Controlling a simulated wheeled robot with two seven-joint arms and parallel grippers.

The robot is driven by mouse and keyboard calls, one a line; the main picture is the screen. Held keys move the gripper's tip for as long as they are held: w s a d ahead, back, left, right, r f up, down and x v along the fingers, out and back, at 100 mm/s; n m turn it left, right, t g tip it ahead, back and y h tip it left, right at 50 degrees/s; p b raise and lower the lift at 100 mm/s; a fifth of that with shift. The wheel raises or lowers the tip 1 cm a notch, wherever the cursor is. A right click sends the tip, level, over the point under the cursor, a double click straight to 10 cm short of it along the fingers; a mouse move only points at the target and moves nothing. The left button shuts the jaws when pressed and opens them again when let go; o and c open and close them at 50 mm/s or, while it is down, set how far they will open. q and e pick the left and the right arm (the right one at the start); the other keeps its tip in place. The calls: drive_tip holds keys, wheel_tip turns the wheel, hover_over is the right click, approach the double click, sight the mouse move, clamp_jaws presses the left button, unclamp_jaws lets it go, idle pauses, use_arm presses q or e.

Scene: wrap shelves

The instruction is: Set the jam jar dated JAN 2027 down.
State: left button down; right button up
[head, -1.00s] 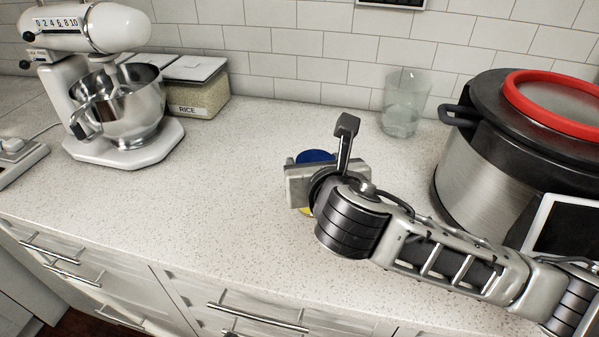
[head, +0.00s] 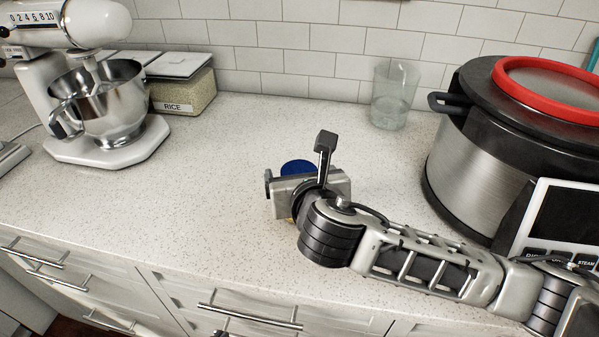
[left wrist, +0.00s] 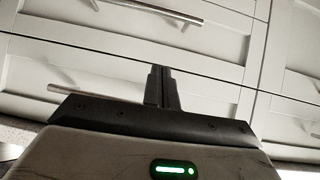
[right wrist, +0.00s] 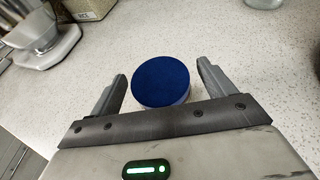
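The jam jar (head: 298,166) has a round dark blue lid and appears upright at the counter. Its body is mostly hidden behind my right gripper in the head view, and its date label cannot be read. In the right wrist view the blue lid (right wrist: 160,80) sits between the two fingers of my right gripper (right wrist: 161,78). The fingers are spread, with a gap visible on each side of the lid. My left gripper (left wrist: 161,85) is shut and empty in front of the drawers in the left wrist view.
The pale speckled counter (head: 200,200) is clear to the left of the jar. A glass (head: 394,95) stands behind right, and a large cooker (head: 480,155) with a red-rimmed lid stands at right. A stand mixer (head: 100,100) and rice container (head: 185,88) are at back left.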

drive_tip(key=shift+s+r, duration=0.15)
drive_tip(key=v, duration=1.1)
drive_tip(key=shift+s+r, duration=0.2)
drive_tip(key=shift+s, duration=0.1)
drive_tip(key=shift+s+d, duration=0.1)
